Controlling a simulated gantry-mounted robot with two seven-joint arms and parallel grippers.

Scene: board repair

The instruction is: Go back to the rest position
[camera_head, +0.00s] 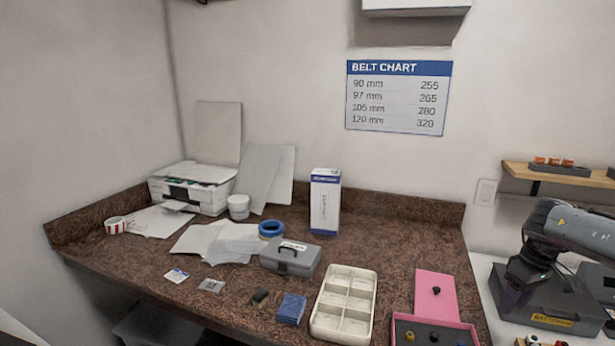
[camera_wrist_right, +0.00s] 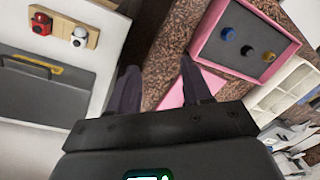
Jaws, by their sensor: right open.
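My right gripper (camera_head: 512,296) hangs at the right of the head view, pointing down beside the right edge of the brown counter. In the right wrist view its two dark fingers (camera_wrist_right: 160,88) are spread apart with nothing between them. The pink box (camera_wrist_right: 285,50) lies to the right of the fingers there, apart from them. My left gripper is not in view.
The brown counter (camera_head: 150,262) holds a pale divided tray (camera_head: 316,322), a grey toolbox (camera_head: 296,262), a blue box (camera_head: 291,309) and a printer (camera_head: 190,190). A dark grey case (camera_head: 545,318) stands below my right arm. A wooden shelf (camera_head: 520,172) is on the wall.

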